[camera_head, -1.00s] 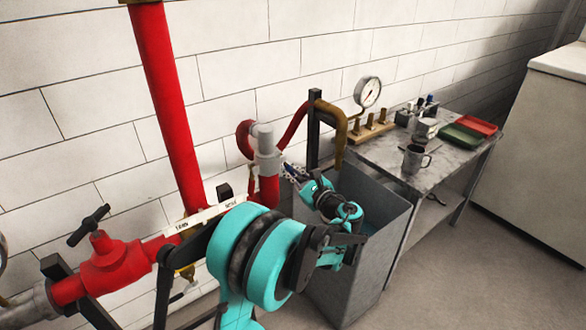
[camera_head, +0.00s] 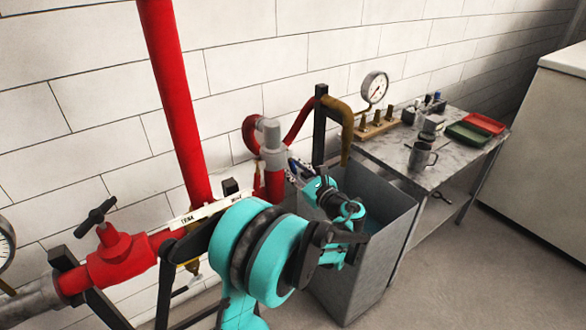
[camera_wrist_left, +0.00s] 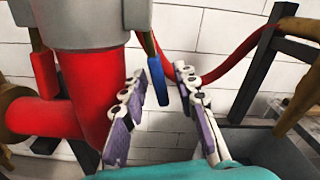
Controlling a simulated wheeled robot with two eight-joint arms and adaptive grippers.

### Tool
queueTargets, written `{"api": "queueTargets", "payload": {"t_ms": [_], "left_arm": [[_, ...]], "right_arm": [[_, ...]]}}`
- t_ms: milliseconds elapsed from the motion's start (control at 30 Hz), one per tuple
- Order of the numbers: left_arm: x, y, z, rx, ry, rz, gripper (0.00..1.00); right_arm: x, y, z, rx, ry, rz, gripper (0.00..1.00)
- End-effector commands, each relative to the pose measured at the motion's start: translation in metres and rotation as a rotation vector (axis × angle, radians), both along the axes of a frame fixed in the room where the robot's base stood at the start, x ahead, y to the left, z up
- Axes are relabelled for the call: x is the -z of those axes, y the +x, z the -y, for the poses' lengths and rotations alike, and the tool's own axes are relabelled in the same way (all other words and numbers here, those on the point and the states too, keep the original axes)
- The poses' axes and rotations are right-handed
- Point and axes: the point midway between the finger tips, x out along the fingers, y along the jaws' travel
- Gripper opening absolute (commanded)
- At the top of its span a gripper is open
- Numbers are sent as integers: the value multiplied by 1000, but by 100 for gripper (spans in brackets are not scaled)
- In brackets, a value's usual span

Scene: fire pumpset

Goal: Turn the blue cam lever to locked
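The blue cam lever (camera_wrist_left: 157,80) hangs down on the right side of the grey coupling (camera_wrist_left: 85,20) in the left wrist view. The coupling sits on top of a red pipe, and it also shows in the head view (camera_head: 272,145). My left gripper (camera_wrist_left: 160,75) is open, with its two purple-padded fingers on either side of the blue lever; I cannot tell whether either touches it. In the head view my left gripper (camera_head: 297,168) is just right of the coupling, and the lever is too small to make out there. My right gripper is not in view.
A second lever, red (camera_wrist_left: 44,75), hangs on the coupling's left side. A red hose (camera_head: 300,120) arches behind to a dark post (camera_head: 319,130). A grey open bin (camera_head: 385,240) stands below my wrist. A bench (camera_head: 385,152) with a gauge, mug and trays stands right.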

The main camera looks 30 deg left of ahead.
Motion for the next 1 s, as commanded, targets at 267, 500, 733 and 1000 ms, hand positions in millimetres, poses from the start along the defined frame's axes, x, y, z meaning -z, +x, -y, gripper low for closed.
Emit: {"api": "queueTargets", "payload": {"t_ms": [267,500,733,1000], "left_arm": [[0,1,0,0,-1,6,31],[-6,11,5,2,-68,166,31],[-21,29,12,0,-196,476,31],[-44,42,17,0,-351,849,31]], "right_arm": [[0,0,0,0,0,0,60],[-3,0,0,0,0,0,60],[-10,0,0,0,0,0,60],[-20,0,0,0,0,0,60]]}}
